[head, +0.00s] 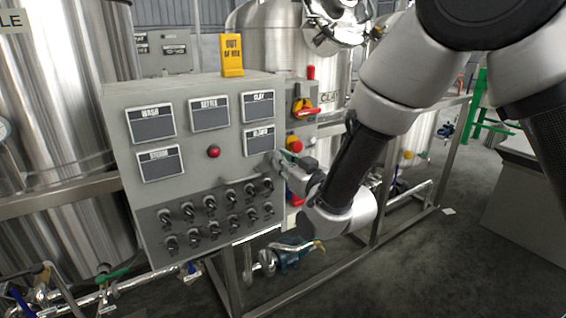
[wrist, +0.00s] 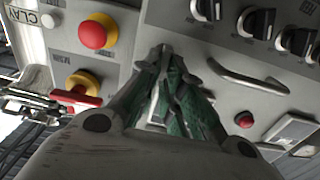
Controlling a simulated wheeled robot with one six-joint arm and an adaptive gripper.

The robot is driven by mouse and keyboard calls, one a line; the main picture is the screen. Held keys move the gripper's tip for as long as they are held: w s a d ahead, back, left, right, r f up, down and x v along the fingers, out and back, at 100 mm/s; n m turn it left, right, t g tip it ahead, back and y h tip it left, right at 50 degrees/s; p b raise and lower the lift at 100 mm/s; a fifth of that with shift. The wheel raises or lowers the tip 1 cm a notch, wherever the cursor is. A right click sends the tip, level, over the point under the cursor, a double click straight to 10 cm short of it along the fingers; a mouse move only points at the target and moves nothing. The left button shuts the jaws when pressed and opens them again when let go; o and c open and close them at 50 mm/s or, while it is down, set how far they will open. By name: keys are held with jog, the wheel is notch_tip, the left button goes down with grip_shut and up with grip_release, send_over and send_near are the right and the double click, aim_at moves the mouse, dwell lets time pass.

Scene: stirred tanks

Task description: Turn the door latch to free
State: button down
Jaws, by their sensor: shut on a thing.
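The grey control cabinet (head: 185,188) stands at the left of centre in the head view, its door (wrist: 215,90) closed. My gripper (head: 277,160) is at the door's right edge, below the lowest label on that side. In the wrist view my gripper (wrist: 166,54) has its green-padded fingers drawn together against the cabinet face, shut on the door latch. The fingers hide the latch almost wholly, so its angle cannot be told. A curved metal handle (wrist: 246,78) is on the door beside the fingers, apart from them.
Rows of black knobs (head: 211,203) sit low on the cabinet. A red lamp (head: 214,152) is on the door. A red emergency button (head: 295,145) and a red-handled switch (head: 304,108) are close right of my gripper.

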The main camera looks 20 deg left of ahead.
jog(key=m, duration=0.5)
jog(key=f+m, duration=0.1)
jog(key=m, duration=0.5)
jog(key=w+d+m, duration=0.1)
jog(key=m, duration=0.5)
jog(key=shift+f, duration=0.2)
jog(key=shift+m, duration=0.5)
jog(key=c, duration=1.6)
grip_release()
jog(key=shift+o, duration=0.2)
